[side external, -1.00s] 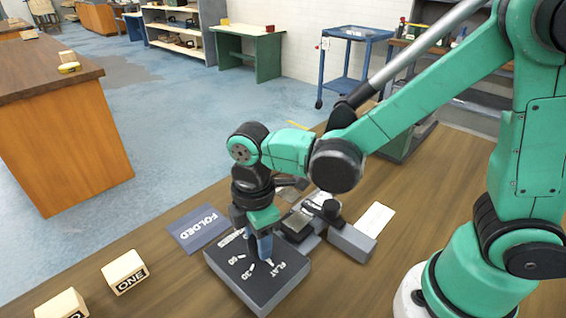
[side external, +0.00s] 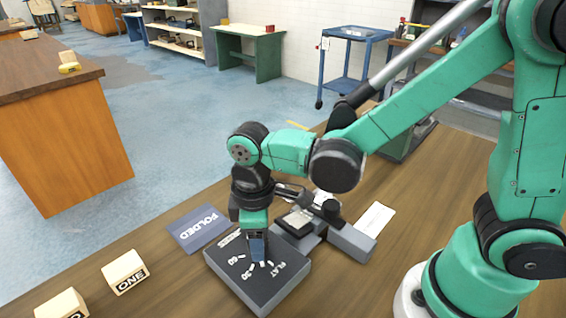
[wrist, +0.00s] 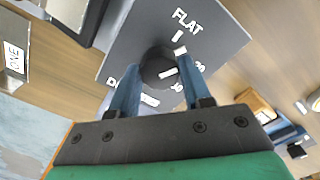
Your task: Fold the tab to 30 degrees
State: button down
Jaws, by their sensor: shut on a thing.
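A dark control box (side external: 262,290) sits on the bench, with FLAT, 30 and 60 printed on its sloping top. Its round black knob (wrist: 155,60) shows in the wrist view, with a white line on it turned away from FLAT towards the numbers. My gripper (side external: 258,258) points down at the box. In the wrist view its blue fingers (wrist: 160,80) are on either side of the knob, shut on it. A grey folding device (side external: 352,242) stands behind the box, with a pale flat piece (side external: 298,222) on it; I cannot tell the tab's angle.
A white card (side external: 374,218) lies to the right. Wooden blocks, one marked ONE (side external: 125,272), stand at the front left. The bench between the blocks and the box is clear.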

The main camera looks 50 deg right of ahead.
jog(key=m, duration=0.7)
dwell(0.5)
jog(key=shift+c, duration=1.9)
grip_release()
jog(key=shift+r, duration=2.85)
jog(key=shift+d, duration=0.1)
jog(key=d+r+m+t, duration=0.2)
jog(key=d+t, duration=0.5)
jog(key=d, duration=0.4)
jog(key=shift+s+d+r, duration=0.15)
jog(key=shift+s+r, duration=0.25)
jog(key=shift+r, duration=0.2)
